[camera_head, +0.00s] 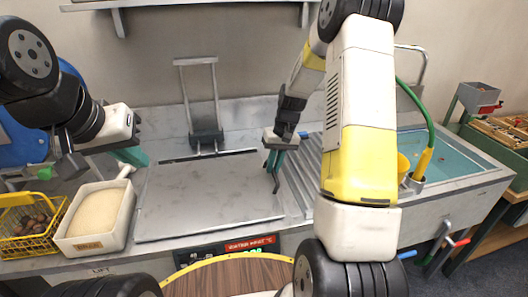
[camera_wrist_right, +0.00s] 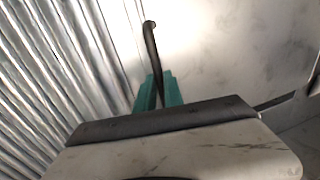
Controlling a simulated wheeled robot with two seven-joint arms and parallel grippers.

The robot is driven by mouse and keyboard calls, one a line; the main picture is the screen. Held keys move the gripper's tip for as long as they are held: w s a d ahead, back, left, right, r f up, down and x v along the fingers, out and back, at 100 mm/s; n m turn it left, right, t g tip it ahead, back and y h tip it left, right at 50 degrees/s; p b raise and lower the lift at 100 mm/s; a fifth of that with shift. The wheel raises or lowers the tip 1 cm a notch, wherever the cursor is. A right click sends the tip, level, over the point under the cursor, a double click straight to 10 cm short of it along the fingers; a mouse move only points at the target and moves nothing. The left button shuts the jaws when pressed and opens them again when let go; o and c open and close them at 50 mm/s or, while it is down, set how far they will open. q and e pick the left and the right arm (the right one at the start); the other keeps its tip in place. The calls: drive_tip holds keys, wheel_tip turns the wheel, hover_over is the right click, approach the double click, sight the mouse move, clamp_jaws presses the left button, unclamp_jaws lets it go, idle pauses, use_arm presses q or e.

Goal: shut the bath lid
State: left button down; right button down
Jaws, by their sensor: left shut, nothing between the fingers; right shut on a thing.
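The bath lid (camera_head: 205,200) is a flat, scuffed grey metal plate, lying flat or nearly flat on the counter in the head view. A dark slot runs along its back edge. My right gripper (camera_head: 275,163) is over the lid's right edge. Its green fingers, also in the right wrist view (camera_wrist_right: 158,92), are shut on a thin dark bar (camera_wrist_right: 151,45) with a bent end. I cannot tell whether the bar joins the lid. My left gripper (camera_head: 133,157) is shut and empty, above the counter left of the lid. The bath's inside is hidden.
An upright metal frame (camera_head: 215,75) stands behind the lid. A white bin of pale grains (camera_head: 70,243) and a yellow wire basket of chestnuts (camera_head: 12,246) stand at left. Ribbed metal (camera_head: 309,170) and a teal-bottomed sink (camera_head: 450,155) lie to the right.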

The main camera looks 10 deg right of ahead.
drive_tip(key=shift+s+f, duration=0.1)
drive_tip(key=shift+f, duration=0.1)
drive_tip(key=c, duration=1.5)
unclamp_jaws()
drive_tip(key=shift+d, duration=0.1)
drive_tip(key=shift+o, duration=0.2)
drive_tip(key=shift+r, duration=0.1)
drive_tip(key=v, duration=0.7)
drive_tip(key=shift+r, duration=0.35)
drive_tip(key=s+a+r+t, duration=0.3)
drive_tip(key=s+r, duration=0.8)
drive_tip(key=r, duration=0.4)
drive_tip(key=s+a+r+t, duration=0.2)
drive_tip(key=s+r+t, duration=0.1)
drive_tip(key=s, duration=1)
drive_tip(key=shift+s, duration=0.2)
